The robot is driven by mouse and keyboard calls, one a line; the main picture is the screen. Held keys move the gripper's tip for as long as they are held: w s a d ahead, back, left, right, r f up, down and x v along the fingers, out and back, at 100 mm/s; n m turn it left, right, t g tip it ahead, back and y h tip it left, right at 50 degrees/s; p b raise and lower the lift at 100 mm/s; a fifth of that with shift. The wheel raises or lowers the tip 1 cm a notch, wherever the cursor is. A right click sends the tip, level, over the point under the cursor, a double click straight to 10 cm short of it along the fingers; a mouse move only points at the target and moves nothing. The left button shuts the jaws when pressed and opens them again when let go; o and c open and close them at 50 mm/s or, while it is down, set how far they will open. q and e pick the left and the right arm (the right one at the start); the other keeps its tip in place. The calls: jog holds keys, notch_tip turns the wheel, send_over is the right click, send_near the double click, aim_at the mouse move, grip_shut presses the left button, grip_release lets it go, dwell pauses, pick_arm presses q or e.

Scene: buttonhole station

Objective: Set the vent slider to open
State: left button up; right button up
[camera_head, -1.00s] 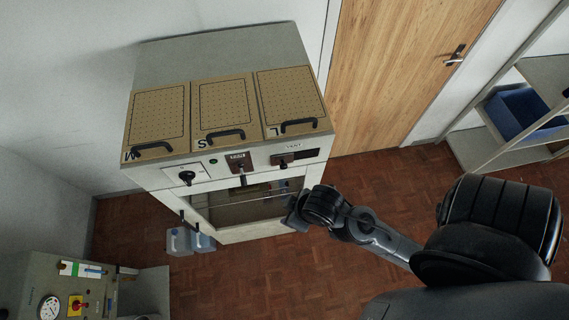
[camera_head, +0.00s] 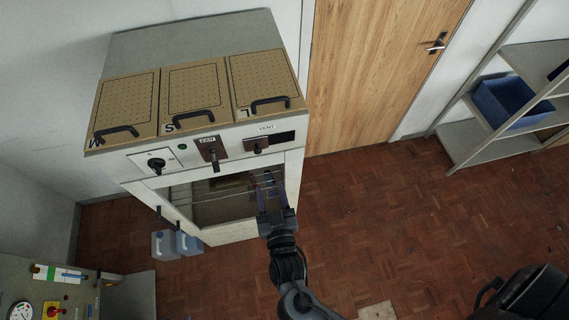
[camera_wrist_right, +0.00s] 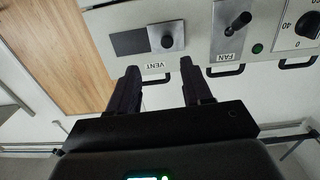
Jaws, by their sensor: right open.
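The vent slider (camera_head: 256,146) is a dark knob on a small plate on the cabinet's front panel, under the VENT label. Its plate sits at the left end of a dark slot (camera_head: 284,137). In the right wrist view, which shows the panel upside down, the slider knob (camera_wrist_right: 167,42) stands on a grey plate with the dark slot at its left. My right gripper (camera_head: 268,186) is open and empty, in front of the cabinet and below the slider. In the wrist view, its two fingers (camera_wrist_right: 160,70) point toward the slider, apart from it. My left gripper is not in view.
The fan lever (camera_head: 213,151) and a round dial (camera_head: 156,163) are left of the slider. Black lid handles (camera_head: 271,104) stick out above the panel. A glass window is below. Plastic jugs (camera_head: 165,244) stand on the floor.

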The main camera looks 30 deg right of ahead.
aim_at(258, 152)
jog(key=b+x, duration=0.1)
jog(key=x, duration=0.2)
jog(key=b+x, duration=0.2)
jog(key=x, duration=0.1)
jog(key=a+b+x, duration=0.1)
jog(key=x, duration=0.3)
jog(key=shift+w+a+r, duration=0.1)
jog(key=shift+w+r, duration=0.1)
jog(key=shift+r, duration=0.15)
jog(key=shift+b+x, duration=0.5)
jog(key=shift+x, duration=0.5)
jog(key=shift+r, duration=0.1)
grip_shut()
